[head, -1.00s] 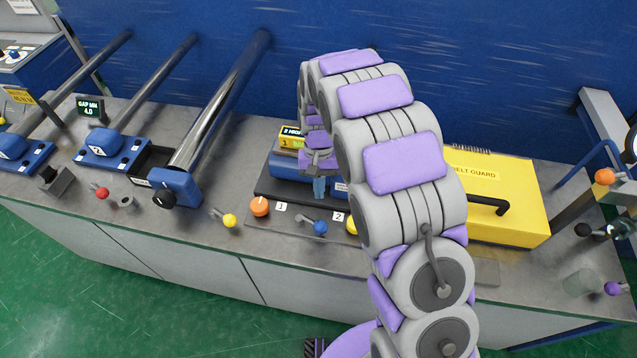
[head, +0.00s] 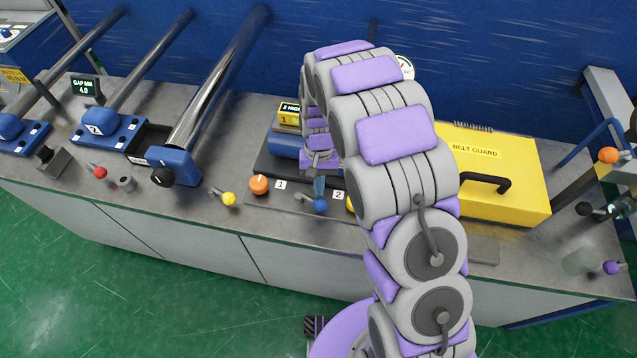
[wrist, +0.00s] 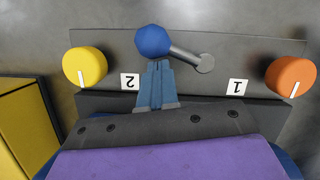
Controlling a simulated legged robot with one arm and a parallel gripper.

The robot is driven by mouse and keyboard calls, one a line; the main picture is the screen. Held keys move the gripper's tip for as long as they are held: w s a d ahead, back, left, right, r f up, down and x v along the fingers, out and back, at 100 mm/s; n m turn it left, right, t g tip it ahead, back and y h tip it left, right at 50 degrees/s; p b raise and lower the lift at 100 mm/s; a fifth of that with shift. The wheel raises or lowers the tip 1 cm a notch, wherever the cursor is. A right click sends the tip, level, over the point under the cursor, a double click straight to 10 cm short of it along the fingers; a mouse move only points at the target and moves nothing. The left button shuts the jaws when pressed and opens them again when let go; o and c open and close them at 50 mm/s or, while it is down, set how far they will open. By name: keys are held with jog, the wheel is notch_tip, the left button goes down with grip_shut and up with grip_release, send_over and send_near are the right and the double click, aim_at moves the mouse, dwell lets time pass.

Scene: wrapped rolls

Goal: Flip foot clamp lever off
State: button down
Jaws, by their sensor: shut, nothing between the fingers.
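A lever with a blue ball knob (wrist: 153,41) and a grey shaft (wrist: 188,56) is mounted on a dark plate between the two dials. My gripper (wrist: 157,64) is shut, with its blue fingertips at the edge of the knob; whether they touch it I cannot tell. In the head view the blue knob (head: 320,205) sits directly below my gripper (head: 319,186), which points down. No label on this lever is visible, so I cannot tell whether it is the foot clamp lever.
An orange dial (wrist: 290,76) by label 1 and a yellow dial (wrist: 85,67) by label 2 flank the lever. A yellow belt guard box (head: 510,200) stands right of my arm. A yellow-knob lever (head: 229,199) and red-knob lever (head: 100,172) lie left.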

aim_at(314, 204)
jog(key=shift+s+m+p, duration=0.2)
jog(key=shift+m+p, duration=0.1)
jog(key=shift+m, duration=0.1)
jog(key=shift+s+r+m+y+p, duration=0.15)
jog(key=shift+s+m+y+p, duration=0.5)
jog(key=shift+m+p, duration=0.6)
jog(key=m+p, duration=0.1)
jog(key=s+m, duration=0.1)
jog(key=m, duration=0.1)
jog(key=shift+s+a+y+p, duration=0.25)
jog(key=shift+s+a+p, duration=0.05)
jog(key=shift+a+p, duration=0.1)
jog(key=m+p, duration=0.1)
jog(key=s+a+m+p, duration=0.1)
jog(key=m, duration=0.1)
jog(key=m+t+p, duration=0.1)
jog(key=shift+s+a+m+y, duration=0.15)
jog(key=shift+s+m+y, duration=0.15)
jog(key=shift+y, duration=0.1)
jog(key=shift+s+a+m+t+p, duration=0.2)
jog(key=shift+a+m+t+p, duration=0.1)
jog(key=shift+m+p, duration=0.35)
jog(key=shift+s+a+m+t+p, duration=0.25)
jog(key=shift+m+p, duration=0.2)
jog(key=shift+m, duration=0.25)
jog(key=shift+w+a+y, duration=0.1)
jog(key=shift+a+y, duration=0.05)
jog(key=shift+y, duration=0.15)
jog(key=shift+m, duration=0.3)
